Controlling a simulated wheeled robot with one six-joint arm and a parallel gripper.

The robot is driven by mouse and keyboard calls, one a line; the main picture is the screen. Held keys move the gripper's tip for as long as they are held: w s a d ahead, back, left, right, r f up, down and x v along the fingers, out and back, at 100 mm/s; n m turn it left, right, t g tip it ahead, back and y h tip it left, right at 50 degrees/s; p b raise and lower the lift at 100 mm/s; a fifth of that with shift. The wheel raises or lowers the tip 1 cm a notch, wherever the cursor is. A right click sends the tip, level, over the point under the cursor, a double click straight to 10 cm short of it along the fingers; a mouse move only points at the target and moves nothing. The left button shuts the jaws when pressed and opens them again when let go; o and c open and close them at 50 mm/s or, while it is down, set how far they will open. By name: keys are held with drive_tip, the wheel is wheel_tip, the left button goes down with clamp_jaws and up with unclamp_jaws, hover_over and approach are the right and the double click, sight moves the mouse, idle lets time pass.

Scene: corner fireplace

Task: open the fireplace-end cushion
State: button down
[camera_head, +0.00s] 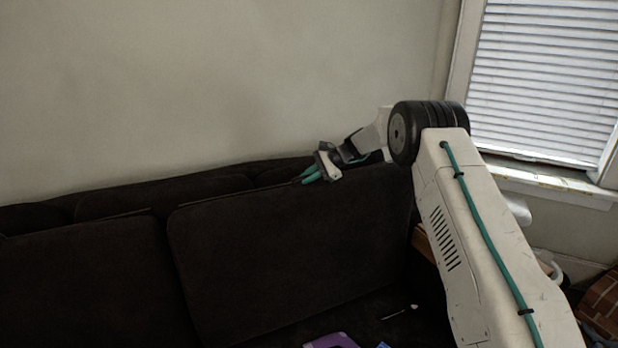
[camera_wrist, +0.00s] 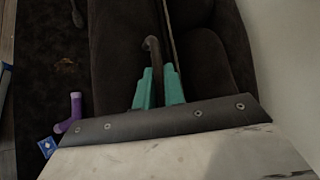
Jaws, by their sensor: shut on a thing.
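The fireplace-end cushion (camera_head: 290,245) is the dark brown back cushion at the right end of the sofa. It stands upright, its top tilted slightly off the backrest. My gripper (camera_head: 308,174) is at its top edge, right of the middle. In the wrist view my green fingertips (camera_wrist: 158,84) are closed around the end of a curved brown bar (camera_wrist: 152,52), which looks like a handle at the cushion's top. The cushion (camera_wrist: 115,45) lies left of the bar in that view, with a narrow gap to the backrest (camera_wrist: 208,60) on the right. My wrist hides part of the grip.
Another back cushion (camera_head: 85,280) stands to the left. A purple object (camera_wrist: 73,112), a blue card (camera_wrist: 47,146) and a small white item (camera_head: 400,312) lie on the seat. The wall (camera_head: 200,80) is close behind the sofa. A window with blinds (camera_head: 545,75) is at right.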

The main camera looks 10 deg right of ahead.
drive_tip(key=shift+s+f, duration=0.1)
drive_tip(key=shift+f, duration=0.1)
drive_tip(key=c, duration=1.5)
unclamp_jaws()
drive_tip(key=shift+v, duration=3.95)
drive_tip(key=shift+a+r, duration=0.1)
drive_tip(key=shift+r, duration=0.1)
